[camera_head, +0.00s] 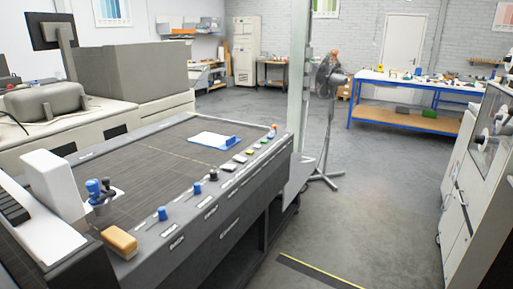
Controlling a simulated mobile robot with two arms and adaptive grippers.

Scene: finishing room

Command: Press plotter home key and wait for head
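The plotter (150,155) looks like a long flatbed table with a dark grey bed, running from lower left towards the middle. A white housing (52,187) stands at its near left end, with blue and dark tool holders (100,190) beside it; it looks like the plotter head. Several small coloured keys (250,152) line the right-hand front rail, among them yellow, green and orange ones. Labels are too small to read, so I cannot tell which is the home key. Neither of my grippers is in view.
A white sheet with a blue piece (214,139) lies on the bed. Blue levers (162,214) and a tan block (120,241) sit on the rail. A post (299,75) and a fan (328,110) stand beyond the far end. Grey floor (375,190) is open to the right, before a cabinet (478,165).

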